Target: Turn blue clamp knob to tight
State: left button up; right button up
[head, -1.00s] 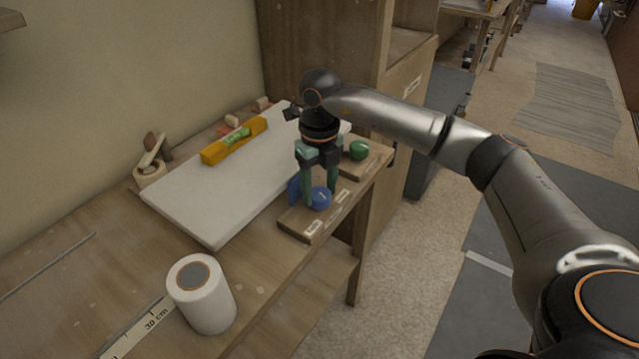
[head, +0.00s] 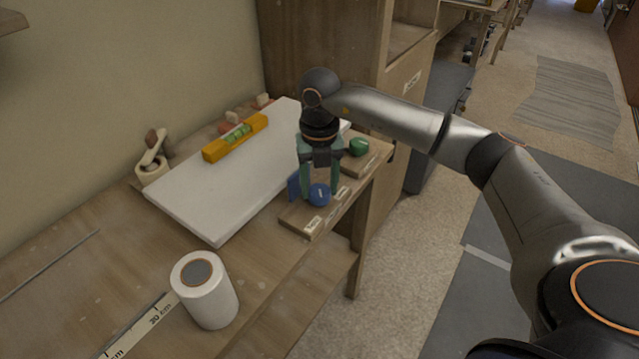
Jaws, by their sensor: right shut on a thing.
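The blue clamp knob (head: 319,196) sits on a small wooden base (head: 297,217) at the front edge of the bench, with a blue upright piece beside it on the left. Labels lie along the base's front, too small to read. My right gripper (head: 320,190) points down from above, its green fingers on either side of the knob and shut on it. The fingers hide parts of the knob's sides. My left gripper is not in view.
A green knob (head: 359,147) on its own base stands just behind, near my right wrist. A white board (head: 215,215) with a yellow level (head: 222,146) lies to the left. A white cylinder (head: 208,308) stands at the front.

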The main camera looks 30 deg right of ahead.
aim_at(320, 190)
jog(key=shift+w+r, duration=0.1)
jog(key=o, duration=1.1)
notch_tip(320, 190, up, 12)
jog(key=shift+r, duration=0.25)
